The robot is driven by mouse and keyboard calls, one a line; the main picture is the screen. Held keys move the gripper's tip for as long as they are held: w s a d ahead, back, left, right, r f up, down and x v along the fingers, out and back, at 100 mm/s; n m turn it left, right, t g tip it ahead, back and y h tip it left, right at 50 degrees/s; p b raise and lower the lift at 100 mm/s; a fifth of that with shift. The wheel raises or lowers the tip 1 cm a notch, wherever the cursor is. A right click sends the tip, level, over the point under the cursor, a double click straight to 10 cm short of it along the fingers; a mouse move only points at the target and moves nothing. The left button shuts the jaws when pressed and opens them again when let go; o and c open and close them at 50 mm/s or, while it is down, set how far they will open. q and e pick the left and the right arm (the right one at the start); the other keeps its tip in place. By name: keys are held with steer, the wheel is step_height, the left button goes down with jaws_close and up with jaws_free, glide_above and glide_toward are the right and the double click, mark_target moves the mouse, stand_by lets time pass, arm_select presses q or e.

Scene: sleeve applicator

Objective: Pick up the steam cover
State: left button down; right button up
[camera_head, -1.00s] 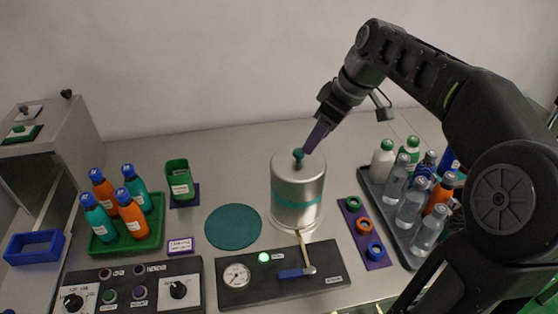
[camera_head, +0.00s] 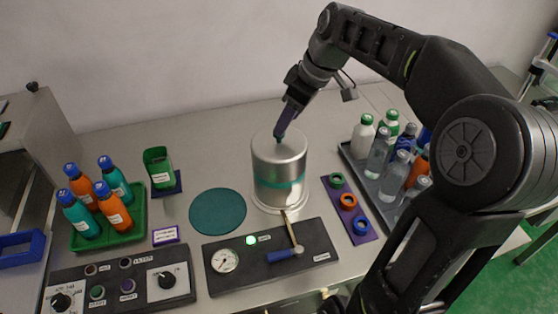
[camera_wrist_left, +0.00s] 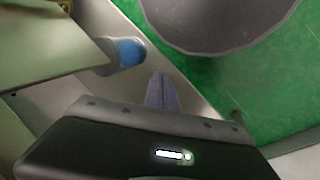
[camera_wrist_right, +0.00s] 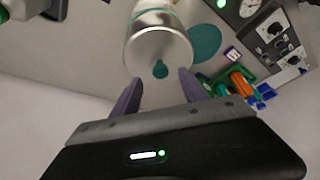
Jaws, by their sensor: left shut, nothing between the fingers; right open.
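The steam cover (camera_head: 279,170) is a silver metal cylinder with a teal band and a dark teal knob on top. It stands upright on a round base near the middle of the bench. My right gripper (camera_head: 281,128) is at the knob, coming from above and behind. In the right wrist view the cover (camera_wrist_right: 155,50) shows with its knob (camera_wrist_right: 160,69) between and just beyond the two open fingers (camera_wrist_right: 159,88). I cannot tell whether a finger touches the knob. My left gripper (camera_wrist_left: 163,92) is shut and empty, away from the cover, and shows only in its own wrist view.
A teal round mat (camera_head: 218,212) lies left of the cover. A gauge panel with a blue-handled lever (camera_head: 285,254) is in front. A purple strip with coloured rings (camera_head: 348,201) and a grey bottle tray (camera_head: 352,168) are at right. A green tray (camera_head: 137,236) holds bottles at left.

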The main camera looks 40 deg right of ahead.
steer(key=p+x, duration=0.1)
steer(key=x, duration=0.4)
steer(key=shift+f, duration=0.15)
steer(key=shift+c, duration=0.4)
jaws_close()
stand_by(0.5)
stand_by(0.9)
